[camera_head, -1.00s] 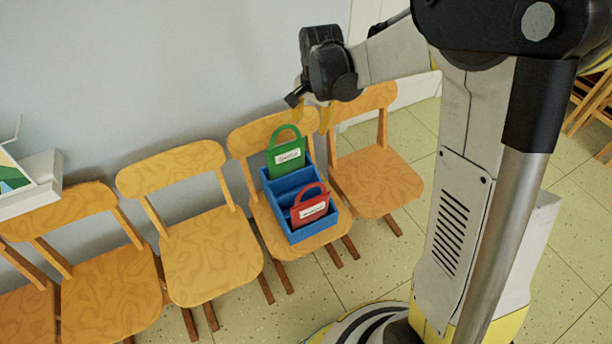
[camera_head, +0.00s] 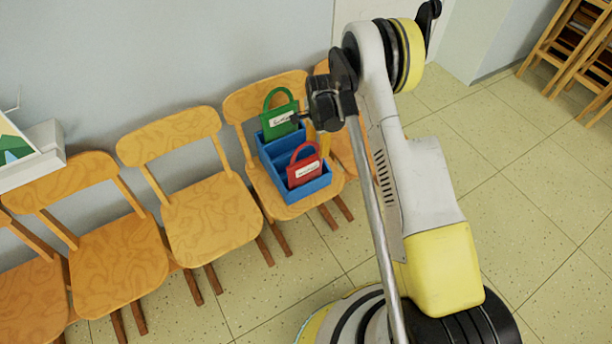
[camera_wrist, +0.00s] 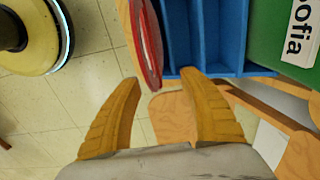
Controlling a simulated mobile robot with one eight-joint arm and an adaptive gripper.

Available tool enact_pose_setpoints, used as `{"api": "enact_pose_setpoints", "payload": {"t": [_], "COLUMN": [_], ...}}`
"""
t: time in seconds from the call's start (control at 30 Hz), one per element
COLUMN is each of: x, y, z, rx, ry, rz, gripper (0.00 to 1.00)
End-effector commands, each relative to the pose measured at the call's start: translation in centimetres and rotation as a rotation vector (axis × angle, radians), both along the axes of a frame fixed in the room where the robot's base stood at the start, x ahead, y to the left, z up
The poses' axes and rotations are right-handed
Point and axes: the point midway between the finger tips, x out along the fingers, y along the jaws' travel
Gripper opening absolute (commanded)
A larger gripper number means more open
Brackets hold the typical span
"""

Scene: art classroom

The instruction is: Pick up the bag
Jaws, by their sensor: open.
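A green bag (camera_head: 279,121) with a looped handle and a white name label stands in the rear part of a blue box (camera_head: 318,187) on a wooden chair. A red bag (camera_head: 304,172) with a label stands in the front part. In the wrist view the green bag (camera_wrist: 275,30) is at the upper right, the blue box (camera_wrist: 207,40) at the top and the red bag (camera_wrist: 148,45) edge-on left of it. My gripper (camera_wrist: 158,82) is open and empty, its yellow fingers apart below the box. In the head view it is beside the box's right side, partly hidden by my arm.
Wooden chairs (camera_head: 205,215) stand in a row along the wall. A white shelf (camera_head: 35,160) with a picture is at the left. Stacked wooden furniture (camera_head: 570,60) is at the upper right. Tiled floor (camera_head: 540,200) is clear at the right.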

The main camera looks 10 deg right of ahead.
Motion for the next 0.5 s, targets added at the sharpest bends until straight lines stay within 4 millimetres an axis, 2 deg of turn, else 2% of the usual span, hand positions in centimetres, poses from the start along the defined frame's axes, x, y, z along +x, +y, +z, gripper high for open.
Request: {"api": "enact_pose_setpoints", "payload": {"t": [0.17,0.4,0.5], "x": [-0.2,-0.6,-0.6], "y": [0.1,0.4,0.4], "z": [-1.7,-5.4,-5.9], "rx": [0.000,0.000,0.000], "ry": [0.000,0.000,-0.001], "rz": [0.001,0.001,0.001], "gripper": [0.50,0.50,0.50]}}
